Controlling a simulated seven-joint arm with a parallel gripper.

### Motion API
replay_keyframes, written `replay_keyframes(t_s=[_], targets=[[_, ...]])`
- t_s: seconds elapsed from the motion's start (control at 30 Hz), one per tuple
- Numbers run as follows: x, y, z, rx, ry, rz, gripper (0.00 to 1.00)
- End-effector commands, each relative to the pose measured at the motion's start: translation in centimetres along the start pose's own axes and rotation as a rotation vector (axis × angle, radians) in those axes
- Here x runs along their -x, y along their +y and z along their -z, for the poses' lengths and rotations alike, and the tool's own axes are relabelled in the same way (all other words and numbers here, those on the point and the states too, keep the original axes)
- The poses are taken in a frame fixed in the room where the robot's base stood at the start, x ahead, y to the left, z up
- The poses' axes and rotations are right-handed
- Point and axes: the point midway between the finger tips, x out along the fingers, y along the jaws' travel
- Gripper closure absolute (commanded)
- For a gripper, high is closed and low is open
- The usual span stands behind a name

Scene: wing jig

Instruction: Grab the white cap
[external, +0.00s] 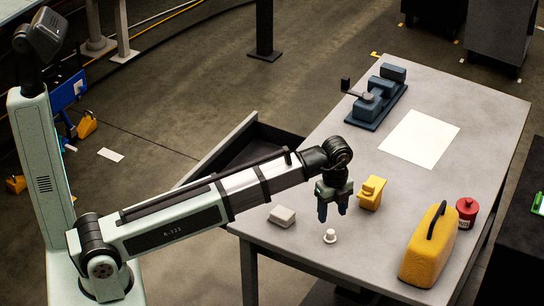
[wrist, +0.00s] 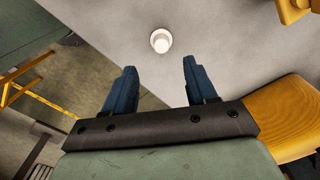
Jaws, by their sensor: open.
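The white cap (external: 330,236) is a small round piece with a wider base. It stands upright on the grey table near its front edge. In the wrist view the white cap (wrist: 161,41) lies beyond my fingertips, roughly in line with the gap between them. My gripper (external: 332,216) points down and hangs above the table close to the cap. In the wrist view the two dark blue fingers of my gripper (wrist: 160,68) are apart with nothing between them. The cap is not touched by the fingers in that view.
A grey-white block (external: 282,216) sits left of the cap. A yellow part (external: 372,193) stands behind it to the right. A yellow case (external: 428,250) with a black handle and a red can (external: 467,212) are on the right. A blue vise (external: 378,97) and white sheet (external: 420,138) lie farther back.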

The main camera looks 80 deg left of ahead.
Motion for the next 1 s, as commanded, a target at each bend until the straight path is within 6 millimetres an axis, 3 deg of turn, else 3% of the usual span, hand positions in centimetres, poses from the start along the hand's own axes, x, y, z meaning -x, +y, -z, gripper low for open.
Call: replay_keyframes(t_s=[0.2, 0.57, 1.0], targets=[[-2.2, 0.0, 0.0, 0.001, 0.0, 0.0, 0.43], [-3.5, -0.1, -0.1, 0.001, 0.0, -0.001, 0.43], [-7.8, -0.2, -0.3, 0.002, 0.001, 0.0, 0.43]])
